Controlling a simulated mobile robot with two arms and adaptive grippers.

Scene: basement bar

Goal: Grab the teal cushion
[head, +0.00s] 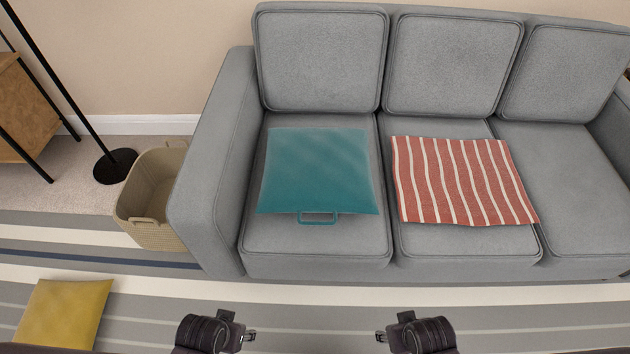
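The teal cushion (317,170) lies flat on the left seat of the grey sofa (318,248). A teal loop handle (318,218) sticks out from its front edge. My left gripper (250,337) is at the bottom of the head view, in front of the sofa and apart from the cushion. My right gripper (381,337) is also at the bottom, to the right, apart from the cushion. Both fingertips look small, and I cannot tell whether either gripper is open or shut. Neither shows anything held.
A red and white striped cloth (463,181) lies on the middle seat. A beige basket (150,200) stands left of the sofa arm, near a black lamp base (115,166). A yellow cushion (65,314) lies on the striped rug (150,290). The rug before the sofa is clear.

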